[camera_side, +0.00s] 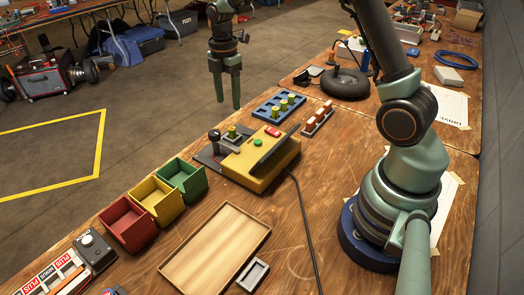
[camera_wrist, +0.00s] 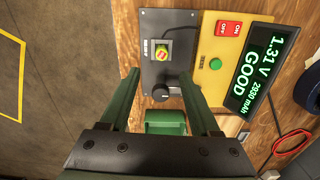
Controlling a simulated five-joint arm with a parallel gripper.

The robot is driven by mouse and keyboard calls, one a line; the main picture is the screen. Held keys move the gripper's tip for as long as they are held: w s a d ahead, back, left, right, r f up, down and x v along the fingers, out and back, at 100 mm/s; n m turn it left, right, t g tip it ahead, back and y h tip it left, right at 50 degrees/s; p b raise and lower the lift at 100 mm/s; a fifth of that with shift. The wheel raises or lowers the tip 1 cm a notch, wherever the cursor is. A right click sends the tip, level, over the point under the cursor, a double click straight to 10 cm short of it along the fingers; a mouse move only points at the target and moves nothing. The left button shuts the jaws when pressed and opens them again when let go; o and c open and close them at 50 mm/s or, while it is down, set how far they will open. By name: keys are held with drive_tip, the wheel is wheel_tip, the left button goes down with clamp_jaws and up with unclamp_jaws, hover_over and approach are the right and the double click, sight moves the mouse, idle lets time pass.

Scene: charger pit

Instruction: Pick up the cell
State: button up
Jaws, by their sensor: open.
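A green cell (camera_side: 232,131) stands upright in the grey plate of the yellow tester (camera_side: 262,172) in the side view. In the wrist view the cell (camera_wrist: 162,51) shows from above on the grey plate (camera_wrist: 152,20), with a black lever knob (camera_wrist: 160,92) near it. The tester's display (camera_wrist: 262,65) reads 1.31 V, 2930 mAh, GOOD. My gripper (camera_side: 229,104) is open and empty, pointing down above the tester area and apart from the cell. In the wrist view my gripper's fingertips (camera_wrist: 159,77) spread to either side of the knob, with the cell beyond them.
A blue rack (camera_side: 262,112) with several green cells and a smaller rack (camera_side: 317,120) of orange-brown pieces stand behind the tester. Red (camera_side: 127,225), yellow (camera_side: 155,201) and green (camera_side: 182,180) bins line the bench edge. A wooden tray (camera_side: 215,250) lies in front; a black cable runs beside it.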

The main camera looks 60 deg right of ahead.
sight(232, 128)
wheel_tip(232, 128, down, 10)
drive_tip(key=shift+s+d+f, duration=0.1)
drive_tip(key=shift+s, duration=0.05)
idle(0.4)
clamp_jaws()
